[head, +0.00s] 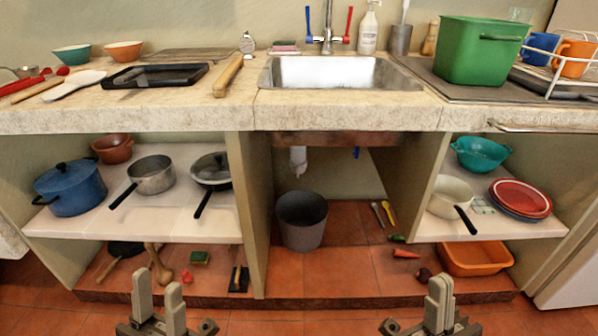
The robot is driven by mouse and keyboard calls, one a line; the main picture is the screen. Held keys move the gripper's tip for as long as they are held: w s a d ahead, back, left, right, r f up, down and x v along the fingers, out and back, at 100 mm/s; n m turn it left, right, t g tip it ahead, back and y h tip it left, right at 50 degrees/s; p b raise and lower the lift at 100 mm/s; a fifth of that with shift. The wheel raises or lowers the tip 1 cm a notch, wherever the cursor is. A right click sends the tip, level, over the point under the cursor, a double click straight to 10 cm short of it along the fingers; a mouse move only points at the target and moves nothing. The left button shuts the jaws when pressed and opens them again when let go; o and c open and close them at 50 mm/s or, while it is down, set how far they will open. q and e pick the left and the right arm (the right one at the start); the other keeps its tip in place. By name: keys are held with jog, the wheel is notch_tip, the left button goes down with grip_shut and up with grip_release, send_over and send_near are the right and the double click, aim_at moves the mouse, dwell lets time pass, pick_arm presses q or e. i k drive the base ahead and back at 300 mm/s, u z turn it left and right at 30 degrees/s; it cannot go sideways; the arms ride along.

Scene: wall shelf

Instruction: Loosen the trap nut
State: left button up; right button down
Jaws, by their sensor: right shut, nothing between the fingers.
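The white trap (298,160) hangs under the sink in the middle bay of the counter; its nut is too small to make out clearly. A dark grey bucket (302,222) stands upright on the tiled floor of that bay, below the trap. My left gripper (158,280) is at the bottom left, in front of the lower left cabinet, with a gap between its fingers and nothing in it. My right gripper (437,287) is at the bottom right, its fingers together and empty. Both are well apart from the trap and the bucket.
The counter's stone front edge (350,114) overhangs the bay, with upright panels on both sides. A yellow-handled tool (388,213) and a carrot (406,254) lie right of the bucket. Shelves left and right hold pots and plates. The floor in front of the bucket is clear.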

aim_at(297, 169)
jog(key=u, duration=0.05)
jog(key=k, duration=0.5)
jog(key=z, duration=1.05)
jog(key=i, duration=1.5)
jog(key=u, duration=0.35)
